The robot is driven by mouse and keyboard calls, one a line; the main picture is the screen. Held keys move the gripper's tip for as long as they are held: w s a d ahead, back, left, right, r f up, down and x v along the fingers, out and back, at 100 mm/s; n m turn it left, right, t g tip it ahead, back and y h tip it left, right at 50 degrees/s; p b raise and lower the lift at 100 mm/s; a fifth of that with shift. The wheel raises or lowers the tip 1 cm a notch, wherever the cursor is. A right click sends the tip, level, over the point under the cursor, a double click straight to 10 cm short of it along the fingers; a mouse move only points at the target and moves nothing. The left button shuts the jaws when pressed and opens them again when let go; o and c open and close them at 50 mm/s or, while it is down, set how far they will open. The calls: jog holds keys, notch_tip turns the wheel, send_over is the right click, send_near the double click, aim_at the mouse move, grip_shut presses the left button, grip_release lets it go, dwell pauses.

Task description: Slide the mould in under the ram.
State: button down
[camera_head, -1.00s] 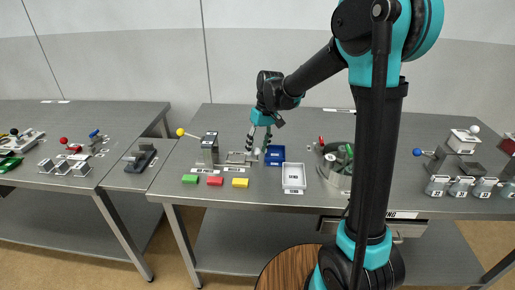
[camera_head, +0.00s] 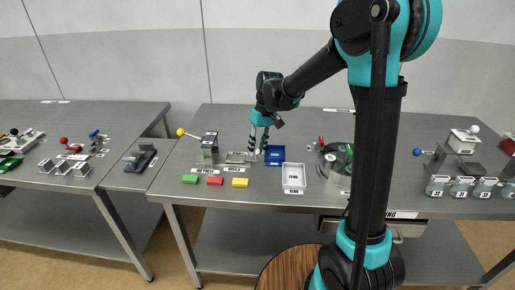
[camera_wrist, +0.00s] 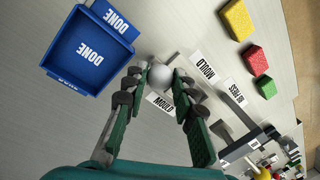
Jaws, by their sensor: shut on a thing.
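My gripper (camera_wrist: 158,82) is shut on a pale round knob (camera_wrist: 160,76), which I take to be the mould's handle. The knob sits between the two fingertips. In the head view my gripper (camera_head: 259,149) is low over the table, just right of the flat grey mould (camera_head: 237,157). The press (camera_head: 209,148) stands upright left of the mould, with a yellow-balled lever (camera_head: 181,132) at its upper left. The fingers hide part of the mould in the wrist view, so I cannot tell exactly how it sits there.
A blue DONE tray (camera_head: 275,163) stands right of my gripper, close to it. A white tray (camera_head: 293,187) is in front of that. Green (camera_head: 190,179), red (camera_head: 215,181) and yellow (camera_head: 240,182) blocks lie along the front. A round grey bin (camera_head: 325,177) stands farther right.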

send_over(232, 158)
dwell(0.3)
jog(key=c, duration=1.2)
grip_release()
jog(key=shift+a, duration=0.1)
jog(key=shift+r, duration=0.15)
jog(key=r, duration=0.3)
jog(key=d+r, duration=0.1)
jog(key=r, duration=0.3)
jog(key=w+d+r, duration=0.1)
jog(key=r, duration=0.3)
jog(key=shift+w+r, duration=0.1)
jog(key=shift+r, duration=0.15)
